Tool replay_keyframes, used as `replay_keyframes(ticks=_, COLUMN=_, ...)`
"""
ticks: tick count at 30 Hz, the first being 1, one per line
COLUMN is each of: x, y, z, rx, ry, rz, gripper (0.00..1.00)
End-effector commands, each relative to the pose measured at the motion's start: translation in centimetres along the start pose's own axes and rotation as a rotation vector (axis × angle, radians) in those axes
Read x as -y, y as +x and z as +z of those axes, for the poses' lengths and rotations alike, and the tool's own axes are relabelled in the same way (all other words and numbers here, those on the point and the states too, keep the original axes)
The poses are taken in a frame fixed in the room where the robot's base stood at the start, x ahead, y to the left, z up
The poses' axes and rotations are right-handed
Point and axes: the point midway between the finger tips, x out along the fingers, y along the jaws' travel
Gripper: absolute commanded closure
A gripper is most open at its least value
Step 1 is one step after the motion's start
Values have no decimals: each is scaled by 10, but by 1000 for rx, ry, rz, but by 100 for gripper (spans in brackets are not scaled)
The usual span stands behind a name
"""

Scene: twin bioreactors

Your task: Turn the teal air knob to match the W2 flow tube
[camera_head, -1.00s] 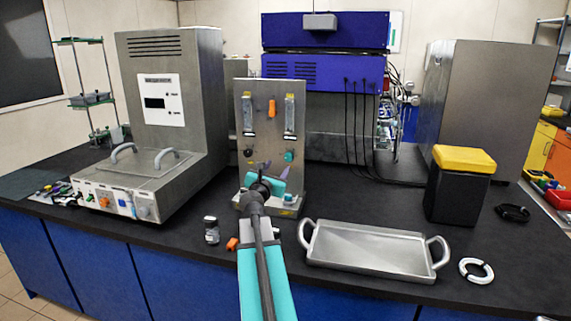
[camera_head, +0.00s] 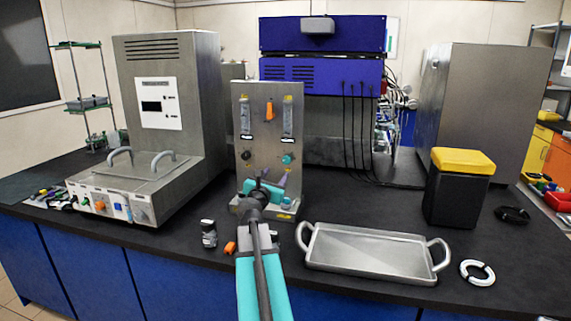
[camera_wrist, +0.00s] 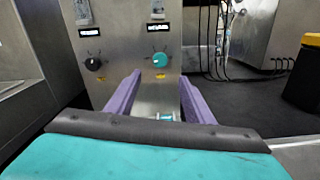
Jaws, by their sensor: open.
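The teal knob (camera_head: 288,159) sits on the right of the upright metal panel (camera_head: 270,140), below the right flow tube (camera_head: 288,118); it also shows in the wrist view (camera_wrist: 160,60). A black knob (camera_head: 246,154) sits to its left, below the left flow tube (camera_head: 245,118). The tube labels are too small to read in the head view. My gripper (camera_head: 270,176) is open and empty in front of the panel, below the teal knob. In the wrist view, its purple fingers (camera_wrist: 160,78) point at the panel, their tips apart and just below the teal knob on either side.
An orange part (camera_head: 269,111) is on the panel between the tubes. A small dark vial (camera_head: 209,234) and an orange object (camera_head: 230,248) stand left of my arm. A metal tray (camera_head: 370,249) lies to the right, with a yellow-lidded black box (camera_head: 459,190) beyond it.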

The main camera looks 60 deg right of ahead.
Motion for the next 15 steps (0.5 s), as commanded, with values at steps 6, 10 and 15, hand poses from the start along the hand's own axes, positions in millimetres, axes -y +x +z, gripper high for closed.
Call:
replay_keyframes(ticks=6, x=0, y=16, z=0, rx=0, ry=0, rz=-2, gripper=52)
replay_keyframes(ticks=10, x=0, y=29, z=0, rx=-1, ry=0, rz=-2, gripper=52)
replay_keyframes(ticks=15, x=0, y=44, z=1, rx=0, ry=0, rz=-1, gripper=52)
